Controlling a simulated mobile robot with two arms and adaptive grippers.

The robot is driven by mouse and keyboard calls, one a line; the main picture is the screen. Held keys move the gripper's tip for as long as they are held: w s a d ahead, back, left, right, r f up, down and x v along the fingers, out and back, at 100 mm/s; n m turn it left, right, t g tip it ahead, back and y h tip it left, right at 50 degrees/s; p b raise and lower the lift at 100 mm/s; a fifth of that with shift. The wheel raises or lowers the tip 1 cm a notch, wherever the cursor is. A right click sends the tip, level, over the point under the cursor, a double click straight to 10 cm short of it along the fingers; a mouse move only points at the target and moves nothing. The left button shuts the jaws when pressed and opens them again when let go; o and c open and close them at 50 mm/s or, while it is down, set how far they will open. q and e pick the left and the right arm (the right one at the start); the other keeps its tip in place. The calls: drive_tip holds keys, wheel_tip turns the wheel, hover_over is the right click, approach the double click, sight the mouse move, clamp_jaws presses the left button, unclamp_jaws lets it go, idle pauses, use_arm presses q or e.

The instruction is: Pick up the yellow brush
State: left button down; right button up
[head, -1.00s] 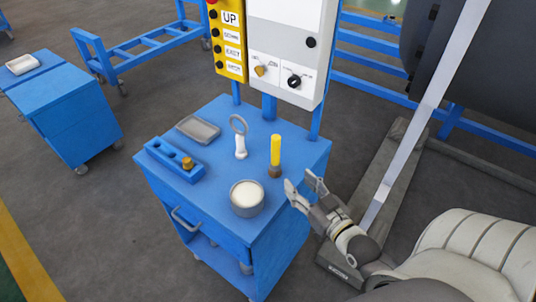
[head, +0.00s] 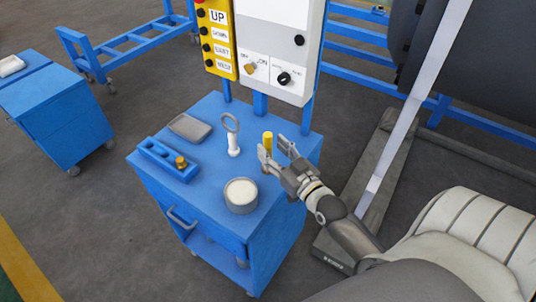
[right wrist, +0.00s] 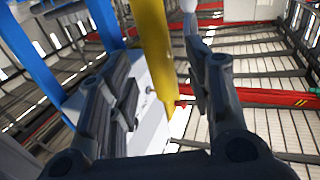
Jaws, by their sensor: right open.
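The yellow brush (head: 268,137) stands upright on the blue cart top (head: 210,188), near its right side. Only the upper part of its yellow handle shows in the head view; my gripper hides the lower part. My right gripper (head: 272,148) is open at the brush, with a finger on either side of the handle in the picture. In the right wrist view the yellow handle (right wrist: 156,45) shows between the two open fingers, and I see no clear contact. My left gripper is not in view.
On the cart stand a round pale-topped tin (head: 241,193), a white-handled ring tool (head: 233,138), a grey tray (head: 190,128) and a blue block with a brass knob (head: 165,160). A control panel (head: 275,45) rises behind the cart. A second blue cart (head: 60,110) stands left.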

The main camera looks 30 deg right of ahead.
sight(270, 147)
drive_tip(key=shift+w, duration=1.5)
clamp_jaws()
